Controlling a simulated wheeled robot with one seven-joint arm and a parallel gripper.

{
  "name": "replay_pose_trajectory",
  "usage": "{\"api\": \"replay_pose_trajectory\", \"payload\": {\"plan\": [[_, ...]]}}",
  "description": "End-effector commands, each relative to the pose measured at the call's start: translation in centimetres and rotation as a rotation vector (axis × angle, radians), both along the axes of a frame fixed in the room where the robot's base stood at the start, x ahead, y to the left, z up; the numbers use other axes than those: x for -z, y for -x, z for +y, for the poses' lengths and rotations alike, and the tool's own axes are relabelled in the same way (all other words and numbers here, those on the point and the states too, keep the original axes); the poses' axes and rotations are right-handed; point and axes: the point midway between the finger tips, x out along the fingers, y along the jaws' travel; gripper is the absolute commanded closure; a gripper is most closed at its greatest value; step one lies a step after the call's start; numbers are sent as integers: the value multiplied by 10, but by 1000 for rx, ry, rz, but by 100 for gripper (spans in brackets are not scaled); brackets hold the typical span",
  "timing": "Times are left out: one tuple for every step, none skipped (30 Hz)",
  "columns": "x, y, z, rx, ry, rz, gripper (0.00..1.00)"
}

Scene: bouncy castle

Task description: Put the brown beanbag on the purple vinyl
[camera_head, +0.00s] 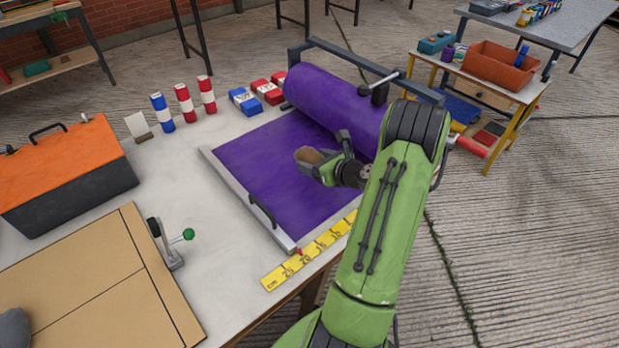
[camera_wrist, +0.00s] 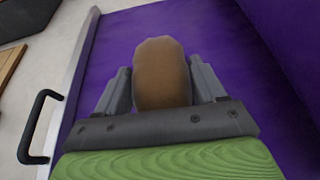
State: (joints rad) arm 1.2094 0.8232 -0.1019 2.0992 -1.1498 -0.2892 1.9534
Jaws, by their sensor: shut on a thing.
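The brown beanbag (camera_wrist: 160,72) is between the two fingers of my gripper (camera_wrist: 162,85) in the wrist view. In the head view the beanbag (camera_head: 309,155) shows as a small brown patch at the end of my gripper (camera_head: 322,160). My gripper is shut on it. The purple vinyl (camera_head: 262,165) lies flat on the table, its far right part wound on a thick roll (camera_head: 325,100). The gripper and beanbag are over the flat vinyl in both views. I cannot tell whether the beanbag touches it.
A metal bar with a black handle (camera_head: 262,210) edges the vinyl on the left. A yellow ruler (camera_head: 310,250) lies along the near edge. An orange-lidded toolbox (camera_head: 60,160), a cardboard sheet (camera_head: 100,290) and a green-knobbed clamp (camera_head: 170,250) stand to the left.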

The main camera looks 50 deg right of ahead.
Motion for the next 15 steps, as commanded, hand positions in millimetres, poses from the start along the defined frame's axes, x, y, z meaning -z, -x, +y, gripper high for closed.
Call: {"api": "replay_pose_trajectory", "payload": {"plan": [[13,-1,1,-2,0,-4,88],[16,-1,1,-3,0,-4,88],[20,-1,1,-3,0,-5,88],[23,-1,1,-3,0,-5,88],[27,-1,1,-3,0,-5,88],[33,-1,1,-3,0,-4,88],[39,-1,1,-3,0,-3,88],[45,-1,1,-3,0,-3,88],[52,-1,1,-3,-1,-3,88],[56,-1,1,-3,0,-3,88],[58,-1,1,-4,2,-4,88],[58,-1,1,-3,3,-5,88],[56,-2,1,-3,4,-6,88],[55,-2,1,-4,5,-6,88],[55,-2,1,-5,4,-6,88]]}}
